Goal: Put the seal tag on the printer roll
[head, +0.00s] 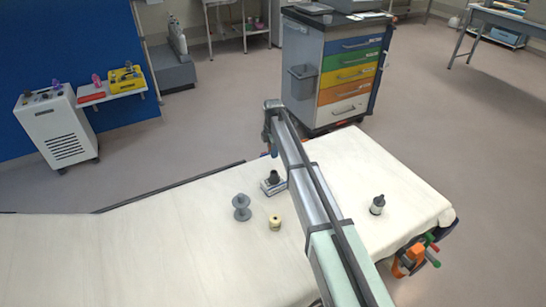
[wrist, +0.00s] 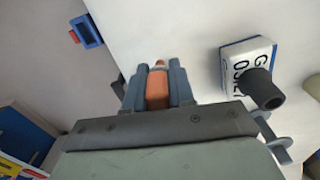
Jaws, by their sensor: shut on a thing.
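My gripper (wrist: 157,88) is shut on a small orange piece with a pale tip, which I take to be the seal tag (wrist: 157,90). In the head view my gripper (head: 270,148) is near the stretcher's far edge, above the sheet, and the held piece is barely visible. A short cream roll with a dark top (head: 275,223) stands on the white sheet, apart from my gripper; it may be the printer roll.
A lettered block with a dark knob (wrist: 248,60) is on the sheet; it also shows in the head view (head: 268,188). A dark bottle-like item (head: 377,205) stands right of my arm. A drawer cart (head: 345,75) is beyond the stretcher (head: 150,255). The left sheet is clear.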

